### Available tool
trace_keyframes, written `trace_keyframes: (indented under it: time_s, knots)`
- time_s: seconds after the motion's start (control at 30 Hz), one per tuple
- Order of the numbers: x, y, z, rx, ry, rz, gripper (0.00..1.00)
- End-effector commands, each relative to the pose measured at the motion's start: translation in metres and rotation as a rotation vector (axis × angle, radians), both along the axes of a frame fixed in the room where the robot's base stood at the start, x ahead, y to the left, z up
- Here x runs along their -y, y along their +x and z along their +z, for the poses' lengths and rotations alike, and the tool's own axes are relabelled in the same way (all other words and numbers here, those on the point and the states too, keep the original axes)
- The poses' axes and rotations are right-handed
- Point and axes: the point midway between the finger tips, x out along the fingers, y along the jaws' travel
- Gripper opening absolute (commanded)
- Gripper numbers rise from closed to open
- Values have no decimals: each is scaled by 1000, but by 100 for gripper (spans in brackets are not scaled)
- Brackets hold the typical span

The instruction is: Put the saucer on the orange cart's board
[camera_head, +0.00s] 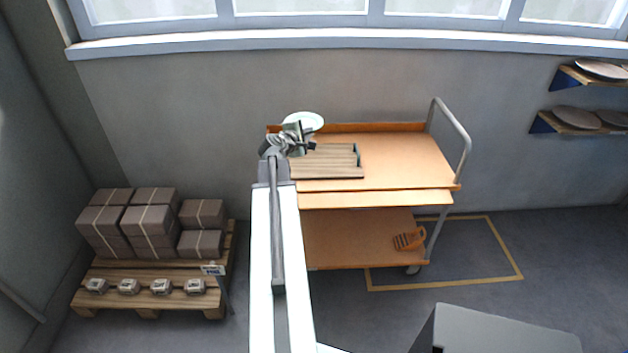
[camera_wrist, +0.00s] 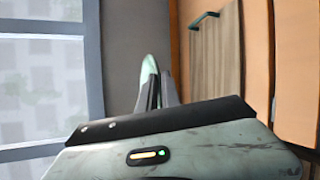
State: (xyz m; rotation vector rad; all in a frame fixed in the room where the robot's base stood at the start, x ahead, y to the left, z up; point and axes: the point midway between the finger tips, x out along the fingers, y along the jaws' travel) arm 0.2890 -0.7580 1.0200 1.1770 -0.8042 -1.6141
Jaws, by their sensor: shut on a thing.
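The white saucer (camera_head: 304,121) shows in the head view at the far left end of the orange cart. My gripper (camera_head: 302,134) is shut on it. In the wrist view the saucer (camera_wrist: 149,68) is seen nearly edge-on, with its pale green-white rim between my fingertips (camera_wrist: 157,88). The orange cart (camera_head: 405,155) stands against the wall. The wooden board (camera_head: 325,161) with dark handles lies on the left part of its top, just right of my gripper; the board (camera_wrist: 215,55) also shows in the wrist view, right of the saucer. Saucer and board appear apart.
The cart's right top is bare, with a grey push handle (camera_head: 462,135) at its end. Stacked boxes (camera_head: 150,222) sit on a pallet at left. Wall shelves (camera_head: 575,122) hold plates at right.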

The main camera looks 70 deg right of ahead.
Motion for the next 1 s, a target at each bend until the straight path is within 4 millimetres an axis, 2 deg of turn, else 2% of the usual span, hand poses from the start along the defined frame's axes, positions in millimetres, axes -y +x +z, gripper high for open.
trace_keyframes:
  time_s: [0.03,0.1,0.2,0.3,0.4,0.53,0.73,0.87,1.0]
  knots:
    - [-7,2,-48,-1,1,2,0]
    - [-13,4,-79,-3,1,4,0]
    - [-23,9,-120,-4,2,6,0]
    - [-31,11,-152,-5,3,7,0]
    - [-36,13,-172,-5,5,8,0]
    - [-39,15,-181,-6,5,9,0]
    - [-34,18,-179,-6,5,9,0]
    - [-2,31,-183,-6,5,9,0]
    - [40,48,-187,-7,4,10,0]
